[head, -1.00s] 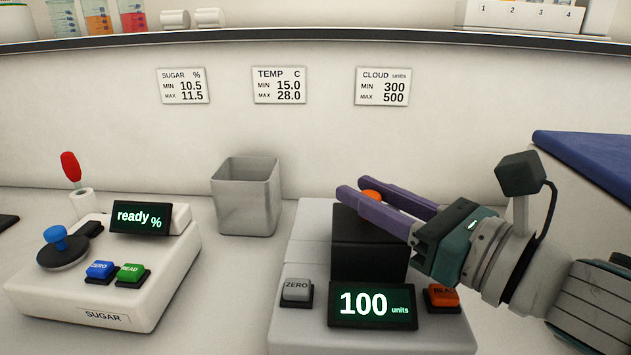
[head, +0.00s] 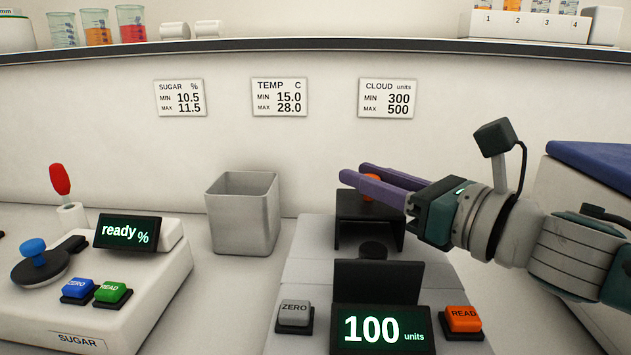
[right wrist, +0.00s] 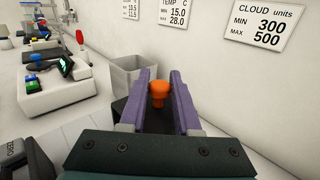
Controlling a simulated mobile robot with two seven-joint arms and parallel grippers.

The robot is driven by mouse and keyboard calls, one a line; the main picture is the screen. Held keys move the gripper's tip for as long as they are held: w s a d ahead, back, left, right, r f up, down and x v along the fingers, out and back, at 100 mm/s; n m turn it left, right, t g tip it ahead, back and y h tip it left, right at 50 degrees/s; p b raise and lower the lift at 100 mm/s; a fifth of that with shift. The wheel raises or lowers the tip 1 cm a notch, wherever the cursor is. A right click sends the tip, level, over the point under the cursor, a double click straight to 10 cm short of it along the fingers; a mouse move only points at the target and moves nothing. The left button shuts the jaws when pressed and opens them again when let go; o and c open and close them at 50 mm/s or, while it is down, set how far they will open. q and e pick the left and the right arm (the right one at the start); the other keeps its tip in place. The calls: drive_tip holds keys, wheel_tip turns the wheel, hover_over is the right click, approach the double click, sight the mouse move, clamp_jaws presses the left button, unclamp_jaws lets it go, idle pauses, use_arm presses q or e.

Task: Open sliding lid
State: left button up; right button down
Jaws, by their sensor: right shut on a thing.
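The black sliding lid (head: 370,207) sits toward the back of the cloud meter (head: 310,270). Its orange knob (head: 372,181) is partly hidden by my fingers; it also shows in the right wrist view (right wrist: 158,92). My right gripper (head: 356,173) is shut on the knob, with one purple finger on each side of it (right wrist: 160,78). A round dark part (head: 374,250) lies uncovered in front of the lid, behind a black upright panel. My left gripper is not in view.
The meter display (head: 383,330) reads 100 units, between a grey ZERO button (head: 294,311) and an orange READ button (head: 463,318). An open grey bin (head: 243,215) stands to the left. The sugar meter (head: 150,285) is farther left. A blue-topped box (head: 590,165) stands at right.

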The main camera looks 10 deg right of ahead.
drive_tip(key=c, duration=0.6)
unclamp_jaws()
drive_tip(key=shift+s, duration=0.1)
drive_tip(key=b+v, duration=0.1)
drive_tip(key=v, duration=0.8)
drive_tip(key=shift+s+d, duration=0.2)
drive_tip(key=shift+s, duration=0.15)
drive_tip(key=shift+r, duration=0.1)
